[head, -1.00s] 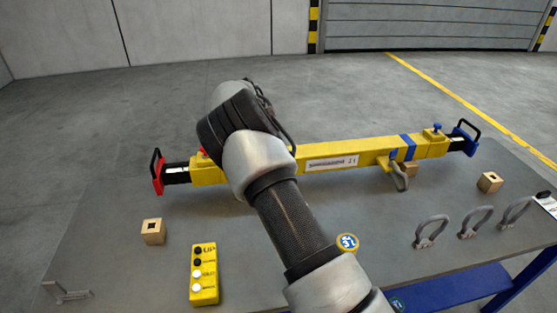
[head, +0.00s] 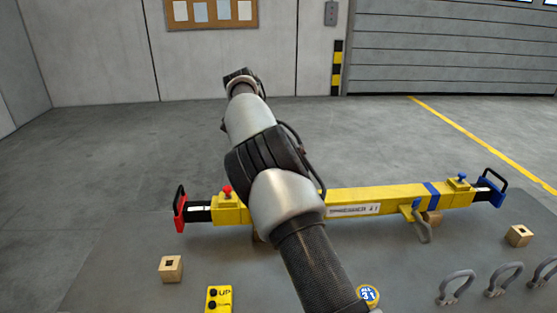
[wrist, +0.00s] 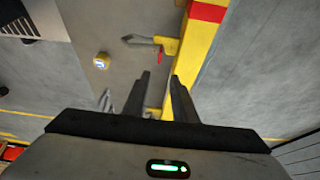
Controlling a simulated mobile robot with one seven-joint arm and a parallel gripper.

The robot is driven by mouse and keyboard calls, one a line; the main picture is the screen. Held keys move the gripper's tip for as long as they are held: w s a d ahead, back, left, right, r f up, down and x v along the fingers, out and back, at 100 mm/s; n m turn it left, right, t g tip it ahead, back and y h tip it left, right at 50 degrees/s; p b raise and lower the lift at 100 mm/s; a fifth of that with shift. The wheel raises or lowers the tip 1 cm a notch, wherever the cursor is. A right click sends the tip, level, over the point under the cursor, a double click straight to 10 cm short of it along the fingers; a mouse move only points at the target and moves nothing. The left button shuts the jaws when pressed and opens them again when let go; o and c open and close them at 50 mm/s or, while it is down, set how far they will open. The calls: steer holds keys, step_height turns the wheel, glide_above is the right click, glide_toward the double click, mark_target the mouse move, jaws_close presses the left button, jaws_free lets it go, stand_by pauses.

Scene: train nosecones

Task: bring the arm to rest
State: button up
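My arm reaches away from me over the table in the head view, with its far end (head: 240,80) above and beyond the yellow beam. The fingers there are too small to make out. In the wrist view my gripper (wrist: 160,78) shows two dark fingers, parted with nothing between them. The yellow beam (wrist: 195,45) lies below and beyond the fingers in that view, apart from them. In the head view the beam (head: 385,197) lies across the table, its middle left part hidden by my arm.
The grey table (head: 240,270) carries a wooden block (head: 171,268) at left, another block (head: 519,236) at right, a yellow button box (head: 219,298), a round blue-yellow disc (head: 368,295) and several grey shackles (head: 456,286). Open floor lies behind, up to the wall and shutter.

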steer(key=shift+a+r, duration=0.2)
steer(key=shift+r, duration=0.35)
